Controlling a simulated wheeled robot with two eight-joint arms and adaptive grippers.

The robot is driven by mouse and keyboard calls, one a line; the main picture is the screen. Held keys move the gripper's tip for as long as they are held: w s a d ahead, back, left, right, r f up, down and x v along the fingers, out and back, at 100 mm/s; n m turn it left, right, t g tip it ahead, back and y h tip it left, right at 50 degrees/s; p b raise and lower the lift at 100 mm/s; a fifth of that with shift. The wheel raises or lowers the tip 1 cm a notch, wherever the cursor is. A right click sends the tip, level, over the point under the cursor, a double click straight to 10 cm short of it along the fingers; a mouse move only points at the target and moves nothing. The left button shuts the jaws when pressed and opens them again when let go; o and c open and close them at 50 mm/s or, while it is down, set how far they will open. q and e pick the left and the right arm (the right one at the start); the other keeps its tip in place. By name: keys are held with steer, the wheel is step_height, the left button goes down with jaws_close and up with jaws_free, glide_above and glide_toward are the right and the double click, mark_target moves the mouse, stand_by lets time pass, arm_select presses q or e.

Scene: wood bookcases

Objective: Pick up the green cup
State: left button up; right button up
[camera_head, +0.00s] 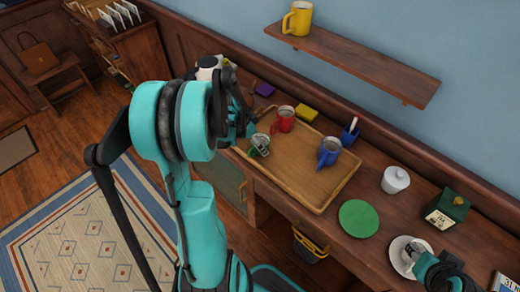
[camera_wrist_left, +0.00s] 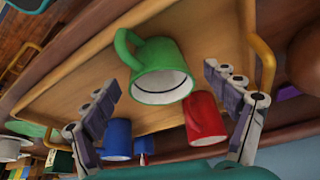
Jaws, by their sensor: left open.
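The green cup (camera_wrist_left: 162,72) sits on the wooden tray, with its handle toward the upper left of the left wrist view. My left gripper (camera_wrist_left: 160,82) is open, with one finger on each side of the cup and gaps between fingers and cup. In the head view the green cup (camera_head: 256,153) is mostly hidden by my left gripper (camera_head: 260,143) at the tray's left end. My right gripper (camera_head: 414,256) is at the lower right over a white saucer (camera_head: 397,262); its jaw opening is unclear.
The tray (camera_head: 300,165) also holds a red mug (camera_head: 284,120) close to the green cup and a blue mug (camera_head: 328,152). A green disc (camera_head: 358,218), a white lidded pot (camera_head: 395,180) and a dark green box (camera_head: 446,208) stand to the right. A shelf (camera_head: 355,62) overhangs behind.

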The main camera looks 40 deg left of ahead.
arm_select(q)
steer(key=shift+x, duration=1)
steer(key=shift+r, duration=0.15)
steer(key=shift+c, duration=0.3)
steer(key=c, duration=1.3)
steer(key=shift+c, duration=0.2)
steer(key=shift+r, duration=0.1)
